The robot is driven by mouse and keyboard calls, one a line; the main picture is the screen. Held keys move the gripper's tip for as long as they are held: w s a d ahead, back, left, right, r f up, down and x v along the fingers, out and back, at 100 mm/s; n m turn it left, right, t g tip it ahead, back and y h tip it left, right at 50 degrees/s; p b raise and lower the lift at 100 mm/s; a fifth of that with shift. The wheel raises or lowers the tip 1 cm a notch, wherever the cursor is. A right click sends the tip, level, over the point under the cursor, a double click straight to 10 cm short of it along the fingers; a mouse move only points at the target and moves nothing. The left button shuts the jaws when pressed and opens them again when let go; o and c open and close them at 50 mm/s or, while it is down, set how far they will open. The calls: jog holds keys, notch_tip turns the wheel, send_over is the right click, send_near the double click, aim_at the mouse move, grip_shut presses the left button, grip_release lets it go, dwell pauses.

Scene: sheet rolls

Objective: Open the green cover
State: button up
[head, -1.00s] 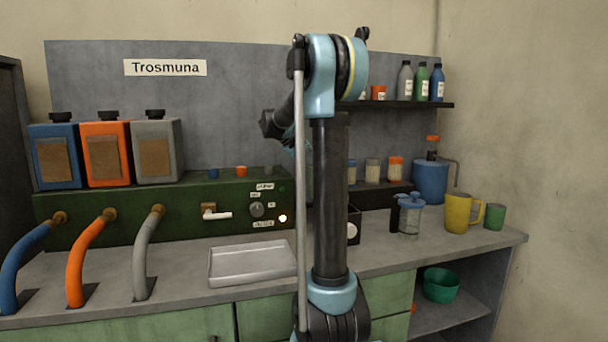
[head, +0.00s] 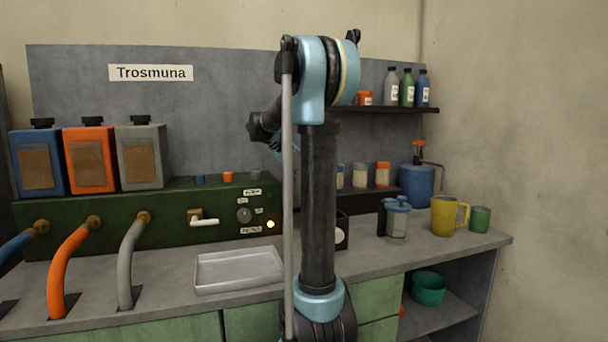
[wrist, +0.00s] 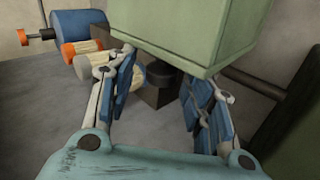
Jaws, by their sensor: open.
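A pale green box-like thing (wrist: 195,35), which may be the green cover, fills the top middle of the wrist view, very close to my gripper (wrist: 158,75). My gripper is open, with its two blue-padded fingers apart and nothing held between them. The fingertips are near the box's lower edge; I cannot tell whether they touch it. In the head view my arm hides my gripper and the pale green thing.
The wrist view also shows a blue jug (wrist: 82,22) and jars. In the head view, a metal tray (head: 238,284), blue-lidded jar (head: 397,218), yellow mug (head: 445,215) and green cup (head: 480,219) stand on the counter. A dark green control panel (head: 110,228) is at left.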

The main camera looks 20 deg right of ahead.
jog(key=shift+r, duration=0.1)
jog(key=v, duration=1.1)
jog(key=shift+a+r, duration=0.2)
jog(key=shift+a, duration=0.15)
